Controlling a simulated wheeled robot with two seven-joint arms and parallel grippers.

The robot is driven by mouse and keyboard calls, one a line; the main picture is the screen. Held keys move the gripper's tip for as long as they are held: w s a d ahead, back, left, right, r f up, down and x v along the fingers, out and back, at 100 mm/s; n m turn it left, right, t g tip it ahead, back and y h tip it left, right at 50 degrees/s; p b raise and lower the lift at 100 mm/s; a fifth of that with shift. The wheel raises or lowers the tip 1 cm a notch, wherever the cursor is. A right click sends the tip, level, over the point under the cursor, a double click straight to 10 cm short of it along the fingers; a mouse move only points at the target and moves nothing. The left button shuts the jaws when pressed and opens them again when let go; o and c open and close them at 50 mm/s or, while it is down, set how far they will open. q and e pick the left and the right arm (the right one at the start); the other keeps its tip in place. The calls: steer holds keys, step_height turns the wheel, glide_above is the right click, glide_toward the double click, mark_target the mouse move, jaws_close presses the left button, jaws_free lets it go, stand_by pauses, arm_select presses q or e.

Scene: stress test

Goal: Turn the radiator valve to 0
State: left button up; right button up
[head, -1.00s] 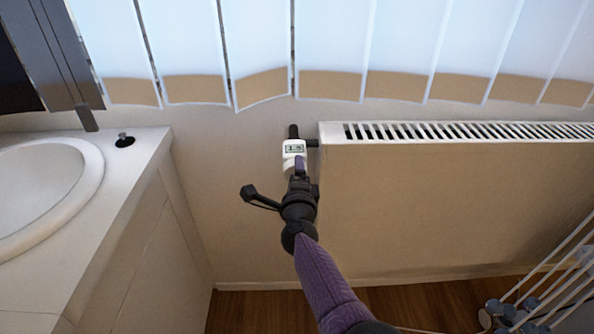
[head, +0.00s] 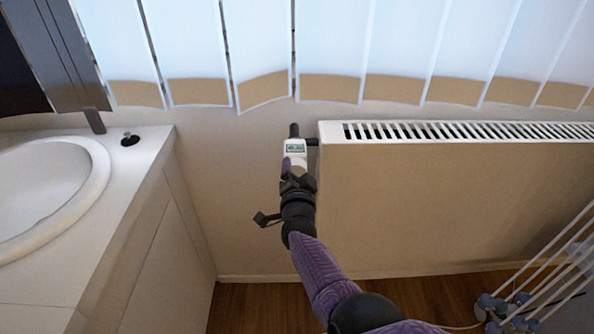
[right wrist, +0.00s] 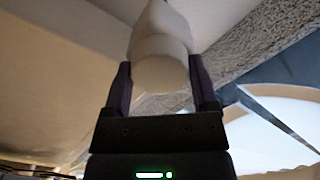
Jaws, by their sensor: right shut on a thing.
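The radiator valve (head: 295,148) is a white head with a small display, at the upper left corner of the white radiator (head: 440,195). The display's digits are too small to read. My right gripper (head: 294,167) is at the near end of the valve head, covering its lower part. In the right wrist view, the gripper (right wrist: 160,75) has its two dark fingers on either side of the pale rounded valve head (right wrist: 162,50), shut on it. My left gripper is not in view.
A counter (head: 140,160) with a white basin (head: 98,180) stands at the left. White vertical blinds (head: 330,50) hang above the radiator. A white rack (head: 560,260) stands at the lower right. Open wall lies between counter and radiator.

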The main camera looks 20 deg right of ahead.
steer(key=shift+n, duration=1)
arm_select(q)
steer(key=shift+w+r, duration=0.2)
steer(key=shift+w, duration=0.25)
arm_select(e)
steer(key=shift+n, duration=0.5)
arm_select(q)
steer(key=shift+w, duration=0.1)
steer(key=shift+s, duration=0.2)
arm_select(e)
steer(key=o, duration=1.1)
steer(key=shift+o, duration=0.2)
steer(key=p+v, duration=0.2)
steer(key=r+p+v, duration=0.1)
steer(key=p+v, duration=0.2)
steer(key=shift+s, duration=0.1)
steer(key=p, duration=0.2)
glide_toward(296, 169)
steer(key=f, duration=0.1)
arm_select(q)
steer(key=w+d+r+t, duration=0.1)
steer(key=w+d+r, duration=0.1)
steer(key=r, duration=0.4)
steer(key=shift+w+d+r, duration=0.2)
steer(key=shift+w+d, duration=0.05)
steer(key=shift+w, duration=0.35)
